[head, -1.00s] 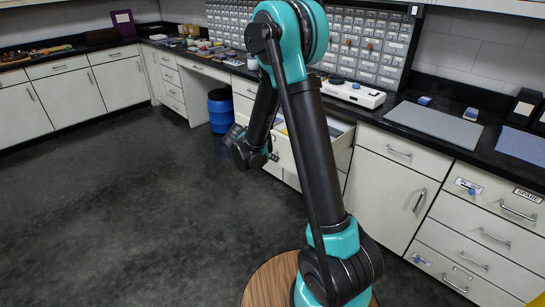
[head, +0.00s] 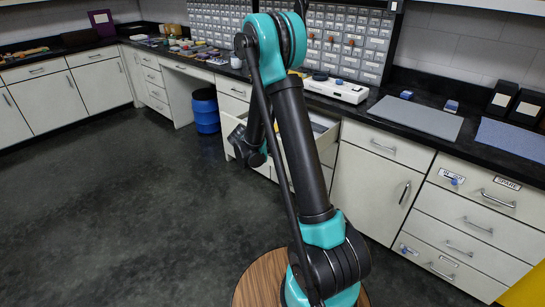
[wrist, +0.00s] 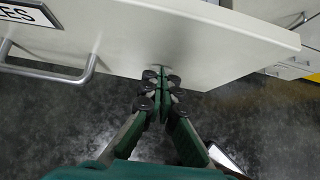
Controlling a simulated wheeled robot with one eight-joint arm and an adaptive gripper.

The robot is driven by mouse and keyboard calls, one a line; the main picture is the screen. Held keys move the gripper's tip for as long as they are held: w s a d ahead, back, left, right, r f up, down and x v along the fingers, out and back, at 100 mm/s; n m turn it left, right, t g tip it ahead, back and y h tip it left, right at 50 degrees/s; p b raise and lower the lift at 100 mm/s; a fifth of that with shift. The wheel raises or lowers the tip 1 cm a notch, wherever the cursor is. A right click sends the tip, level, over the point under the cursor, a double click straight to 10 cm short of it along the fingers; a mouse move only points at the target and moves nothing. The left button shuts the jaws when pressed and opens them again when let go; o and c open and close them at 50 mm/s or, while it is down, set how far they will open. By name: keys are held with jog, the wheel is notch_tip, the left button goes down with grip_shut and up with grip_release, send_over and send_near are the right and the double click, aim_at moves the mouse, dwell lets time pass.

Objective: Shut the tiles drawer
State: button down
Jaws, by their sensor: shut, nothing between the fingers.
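The tiles drawer stands pulled out from the cabinet in the head view, its inside and side wall (head: 328,137) showing to the right of my arm. Its middle is hidden behind my arm. In the wrist view its white front (wrist: 215,40) fills the top, with a label ending in "ES" (wrist: 30,12) and a metal bar handle (wrist: 55,70) at the left. My gripper (wrist: 166,74) is shut and empty, its fingertips at the drawer front, right of the handle. They look touching or very close; I cannot tell which. In the head view the fingertips are hidden.
A black counter (head: 350,115) runs above the drawers, with a white device (head: 337,89) and a grey mat (head: 417,117) on it. A blue barrel (head: 205,112) stands left of the drawer. The dark floor (head: 120,190) at left is clear.

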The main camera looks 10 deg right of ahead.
aim_at(324, 123)
jog(key=w+d, duration=0.7)
jog(key=d, duration=0.3)
jog(key=w+d, duration=0.8)
jog(key=d, duration=0.3)
jog(key=w+d, duration=0.8)
jog(key=d, duration=0.2)
jog(key=shift+d, duration=0.3)
jog(key=shift+w+d+r, duration=0.1)
jog(key=shift+w+d, duration=0.05)
jog(key=shift+d, duration=0.05)
jog(key=shift+d, duration=0.1)
